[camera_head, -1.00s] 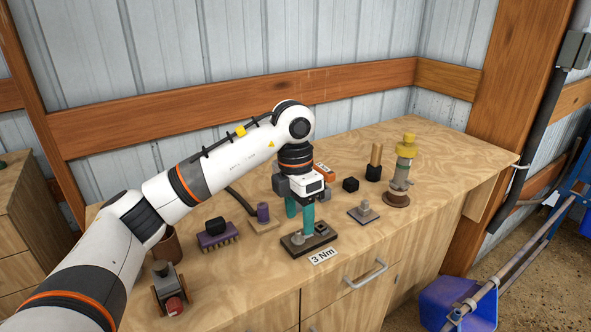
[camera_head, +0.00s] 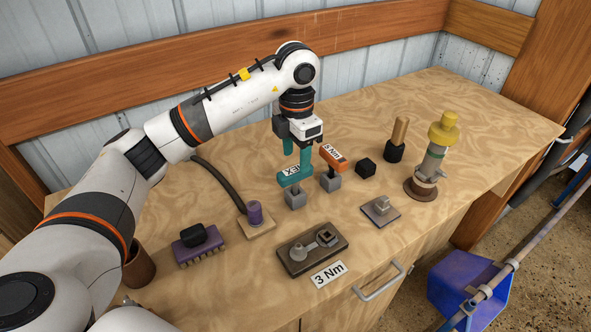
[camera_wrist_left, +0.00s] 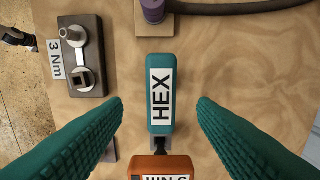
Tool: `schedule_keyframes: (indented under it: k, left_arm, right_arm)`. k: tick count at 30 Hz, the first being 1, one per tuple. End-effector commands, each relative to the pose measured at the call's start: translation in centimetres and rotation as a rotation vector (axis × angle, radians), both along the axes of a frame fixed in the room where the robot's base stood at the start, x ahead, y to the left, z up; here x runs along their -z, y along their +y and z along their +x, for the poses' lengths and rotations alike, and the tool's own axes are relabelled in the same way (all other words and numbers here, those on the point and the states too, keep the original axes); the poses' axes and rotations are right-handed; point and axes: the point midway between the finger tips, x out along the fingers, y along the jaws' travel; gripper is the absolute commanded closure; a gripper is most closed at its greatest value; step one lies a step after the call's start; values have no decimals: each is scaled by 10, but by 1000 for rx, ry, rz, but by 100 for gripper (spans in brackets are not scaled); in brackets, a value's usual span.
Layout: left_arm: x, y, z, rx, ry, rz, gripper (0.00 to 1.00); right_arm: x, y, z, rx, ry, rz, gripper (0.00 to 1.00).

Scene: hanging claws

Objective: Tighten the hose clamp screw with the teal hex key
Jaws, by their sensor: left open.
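The teal hex key (camera_head: 294,176), labelled HEX, stands in a grey holder (camera_head: 295,199). My left gripper (camera_head: 297,160) is just above it, open, with teal fingers pointing down. In the left wrist view the hex key (camera_wrist_left: 160,95) lies between the two spread fingers, with a visible gap on each side. A purple fitting (camera_head: 255,212) on a small wooden block has a dark hose running from it; I cannot make out a clamp screw there. My right gripper is out of view.
An orange tool (camera_head: 333,157) stands in a grey holder close beside the hex key. A dark plate (camera_head: 291,261) with metal fittings sits in front, by a 3 Nm label. A black cube (camera_head: 366,167), a grey square plate (camera_head: 381,209) and a yellow-topped fitting (camera_head: 439,152) stand right.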

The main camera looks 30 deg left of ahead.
Motion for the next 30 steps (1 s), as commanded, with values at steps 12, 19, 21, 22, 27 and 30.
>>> schedule_keyframes:
  k: [12,19,21,22,27,30]
  left_arm:
    - [41,1,-3,-1,3,1,47]
    - [74,1,-3,-1,1,-1,47]
    - [78,1,-3,0,0,0,47]
    - [78,1,-3,0,-1,-1,47]
    - [79,1,-3,0,-2,0,47]
    - [79,1,-3,-1,-2,0,60]
  right_arm:
    - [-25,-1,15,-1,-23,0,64]
    - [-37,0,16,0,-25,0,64]
    - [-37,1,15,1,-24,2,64]
    - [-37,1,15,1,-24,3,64]
    - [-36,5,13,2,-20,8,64]
    - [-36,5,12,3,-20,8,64]
